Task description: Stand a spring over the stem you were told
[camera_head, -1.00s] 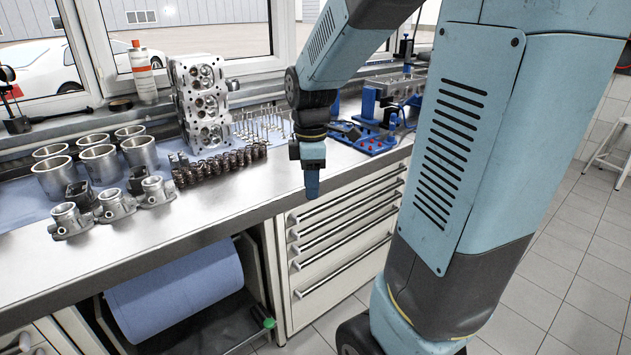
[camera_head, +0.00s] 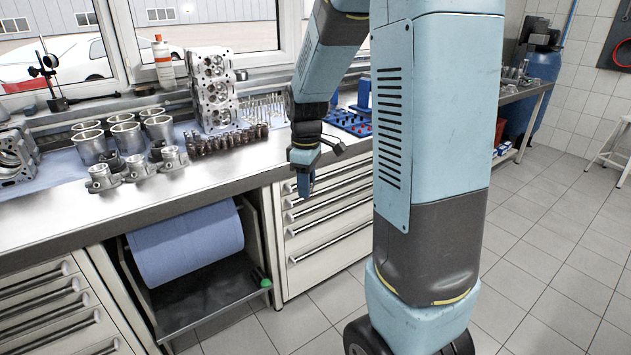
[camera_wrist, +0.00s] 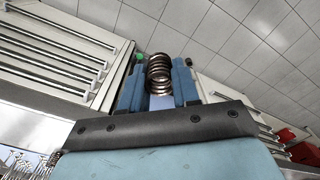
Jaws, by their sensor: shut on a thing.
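My gripper (camera_head: 305,184) hangs in front of the bench's front edge, above the drawer fronts, pointing down in the head view. In the wrist view, its two blue fingers (camera_wrist: 159,88) are shut on a dark, coppery coil spring (camera_wrist: 159,70). The held spring is too hidden to make out in the head view. More dark springs (camera_head: 228,140) stand in a row on the bench. Behind them a group of thin valve stems (camera_head: 262,106) stands upright, partly hidden by my arm. I cannot tell single stems apart.
A cylinder head (camera_head: 214,92) stands on the steel bench (camera_head: 190,203). Several cylinder liners (camera_head: 91,146) and small castings (camera_head: 139,168) are left of the springs. A blue fixture (camera_head: 349,122) is behind my arm. A blue paper roll (camera_head: 187,242) hangs below.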

